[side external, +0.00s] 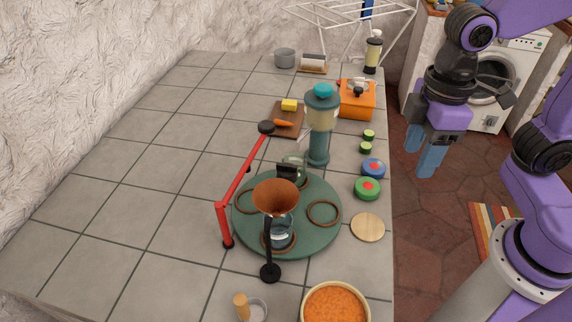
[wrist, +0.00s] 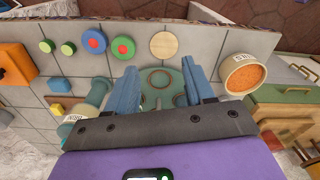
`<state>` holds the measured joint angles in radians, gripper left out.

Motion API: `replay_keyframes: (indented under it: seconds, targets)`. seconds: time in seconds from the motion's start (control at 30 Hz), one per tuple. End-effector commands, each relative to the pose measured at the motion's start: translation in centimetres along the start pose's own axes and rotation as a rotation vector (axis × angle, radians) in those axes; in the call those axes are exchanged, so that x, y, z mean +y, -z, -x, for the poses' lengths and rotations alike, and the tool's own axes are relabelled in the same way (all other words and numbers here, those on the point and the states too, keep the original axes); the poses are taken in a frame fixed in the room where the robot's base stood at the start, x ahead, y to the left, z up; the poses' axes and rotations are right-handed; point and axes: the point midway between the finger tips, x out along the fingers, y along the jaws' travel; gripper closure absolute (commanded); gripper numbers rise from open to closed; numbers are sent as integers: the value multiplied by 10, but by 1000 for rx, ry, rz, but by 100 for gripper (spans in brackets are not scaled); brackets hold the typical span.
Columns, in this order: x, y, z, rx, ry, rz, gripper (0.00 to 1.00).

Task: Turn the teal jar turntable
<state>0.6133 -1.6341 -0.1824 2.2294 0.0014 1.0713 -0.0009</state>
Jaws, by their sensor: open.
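The teal jar turntable (side external: 309,238) is a round dark teal disc on the tiled counter. Several brown rings are set into its top. One glass jar (side external: 281,230) stands on it under a copper funnel (side external: 276,196), and another glass jar with a black label (side external: 287,171) stands near its far edge. My gripper (side external: 420,158) is open and empty, off the counter's right side and well apart from the turntable. In the wrist view the turntable (wrist: 150,96) shows between my blue fingers (wrist: 160,70), partly hidden by them and the gripper body.
A teal dispenser (side external: 320,125) stands just behind the turntable. A red jointed arm (side external: 236,185) rises on its left, and a black funnel stand (side external: 269,250) in front. A bowl of orange food (side external: 336,303), coloured lids (side external: 367,188) and a wooden disc (side external: 367,227) line the right side. The counter's left is clear.

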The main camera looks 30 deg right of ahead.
Motion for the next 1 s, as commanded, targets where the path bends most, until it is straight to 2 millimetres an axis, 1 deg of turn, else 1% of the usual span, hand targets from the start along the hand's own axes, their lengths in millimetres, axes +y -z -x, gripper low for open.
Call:
replay_keyframes:
  seconds: [0.03,0.2,0.4,0.6,0.7,0.8,0.9,1.0]
  targets:
    - [3,18,7,1,0,-12,47]
    - [14,69,30,-5,-2,-59,47]
    - [26,124,56,-11,-3,-113,47]
    - [34,173,80,-15,-4,-168,47]
    - [38,192,90,-19,-4,-193,47]
    - [40,206,98,-20,-4,-213,47]
    - [42,214,104,-22,-4,-227,47]
    - [43,217,106,-24,-4,-234,47]
